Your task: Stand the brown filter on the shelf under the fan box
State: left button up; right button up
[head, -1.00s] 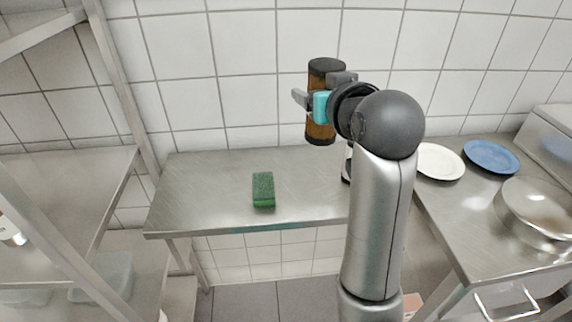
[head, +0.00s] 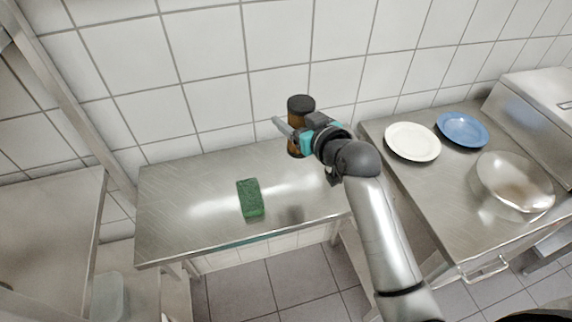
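The brown filter (head: 297,146) is an upright amber cylinder with a dark cap. My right gripper (head: 297,130) is closed around its middle and holds it over the back part of the steel table. The gripper and hand cover part of the filter's right side. I cannot tell exactly how far its bottom is above the table. The fan box and the shelf under it cannot be made out for certain in this view. My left gripper is out of view.
A green sponge (head: 250,199) lies on the steel table (head: 180,215). To the right, a counter (head: 432,215) holds a white plate (head: 412,141), a blue plate (head: 462,129) and a metal bowl (head: 513,183). A metal rack (head: 45,235) stands at the left. The table's left part is clear.

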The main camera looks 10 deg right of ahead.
jog(key=shift+f+b, duration=1.65)
jog(key=shift+f, duration=5.1)
jog(key=shift+f, duration=0.15)
jog(key=o, duration=1.5)
jog(key=p+v, duration=0.1)
jog(key=v, duration=1.1)
jog(key=shift+p, duration=0.35)
